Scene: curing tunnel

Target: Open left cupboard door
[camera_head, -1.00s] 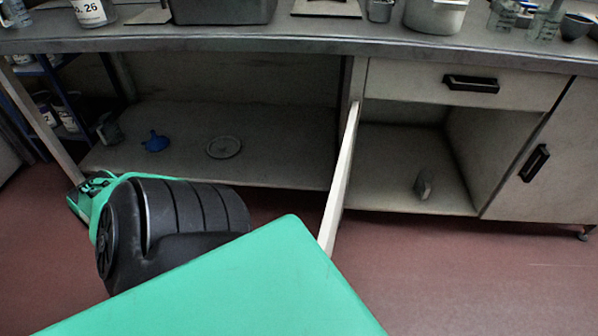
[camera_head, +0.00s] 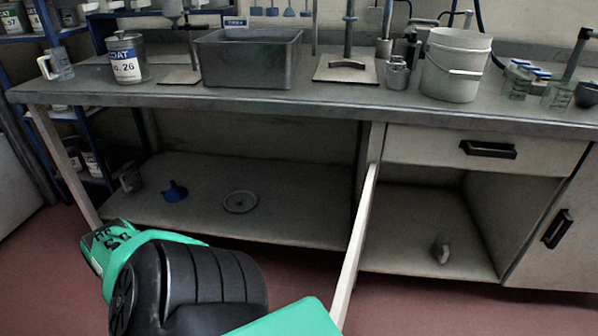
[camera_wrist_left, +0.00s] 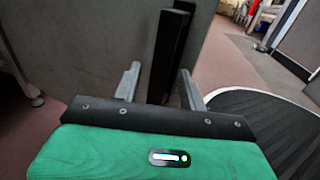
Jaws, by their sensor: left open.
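The left cupboard door (camera_head: 356,245) stands swung out from the cupboard and shows nearly edge-on in the head view. The cupboard opening (camera_head: 415,225) behind it is exposed. In the left wrist view the grey door panel (camera_wrist_left: 95,40) carries a black upright bar handle (camera_wrist_left: 170,45). My left gripper (camera_wrist_left: 158,78) is open, with its two grey fingers apart and the handle between them in the picture. I cannot tell whether a finger touches the handle. In the head view my left gripper is hidden. My right gripper is not in view.
A drawer (camera_head: 485,150) above the opening and a right door (camera_head: 560,235) are shut. A small grey object (camera_head: 441,250) lies inside the cupboard. The open shelf at left holds a blue funnel (camera_head: 174,191) and a round lid (camera_head: 240,202). Red floor lies in front.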

